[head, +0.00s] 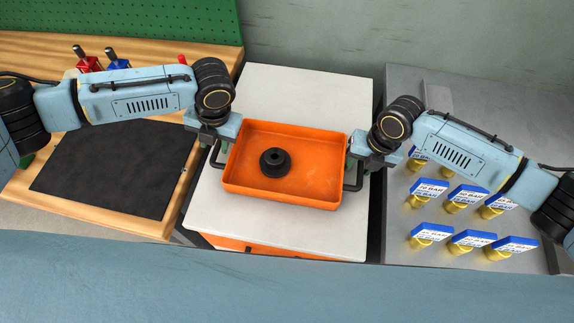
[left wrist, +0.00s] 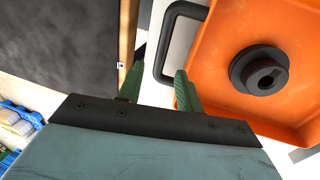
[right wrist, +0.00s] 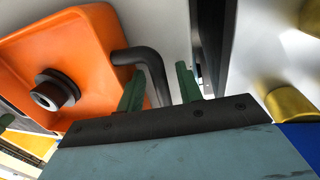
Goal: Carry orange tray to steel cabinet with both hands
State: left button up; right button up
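The orange tray (head: 245,187) sits level on a white-topped stand (head: 285,85), with a black round part (head: 275,161) in it. It has dark bar handles at its left (left wrist: 170,35) and right (right wrist: 151,68) ends. My left gripper (head: 215,150) is at the left handle; in the left wrist view its green fingers (left wrist: 159,75) are apart, with the handle between them. My right gripper (head: 364,172) is at the right handle; its fingers (right wrist: 158,80) are apart on both sides of the bar. A grey metal surface (head: 440,85), perhaps the steel cabinet top, lies to the right.
Several yellow parts with blue-and-white labels (head: 430,188) stand on the grey surface, whose back part is freer. A wooden bench (head: 40,50) with a black mat (head: 115,170) is at the left. A narrow dark gap (head: 376,215) separates the stand from the grey surface.

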jog(key=shift+r, duration=0.1)
pick_arm(q)
jog(key=v, duration=0.6)
pick_arm(e)
notch_tip(320, 180, up, 12)
jog(key=d, duration=0.2)
pick_arm(q)
jog(key=shift+s, duration=0.1)
pick_arm(e)
jog(key=shift+s+d+f, duration=0.1)
jog(key=shift+s+f, duration=0.05)
jog(key=shift+f, duration=0.05)
